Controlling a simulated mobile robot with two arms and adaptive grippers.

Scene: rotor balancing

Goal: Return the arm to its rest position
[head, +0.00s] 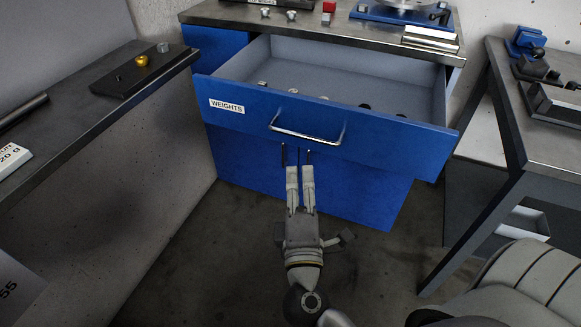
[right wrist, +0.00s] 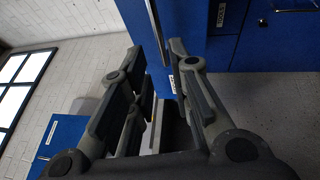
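My right gripper (head: 297,154) points away from me in the head view, just below the bar handle (head: 305,135) of the blue drawer. Its two fingers are apart with nothing between them, and they look clear of the handle. The right wrist view also shows the spread, empty fingers (right wrist: 154,56). The drawer (head: 375,132), labelled WEIGHTS, is pulled out, with several small pieces inside along its front. My left gripper is not in view.
A steel worktop (head: 225,15) above the drawer carries small parts and a blue fixture (head: 385,13). A bench with a dark plate (head: 120,82) stands left. Another table (head: 545,135) stands right. Open floor (head: 190,265) lies between.

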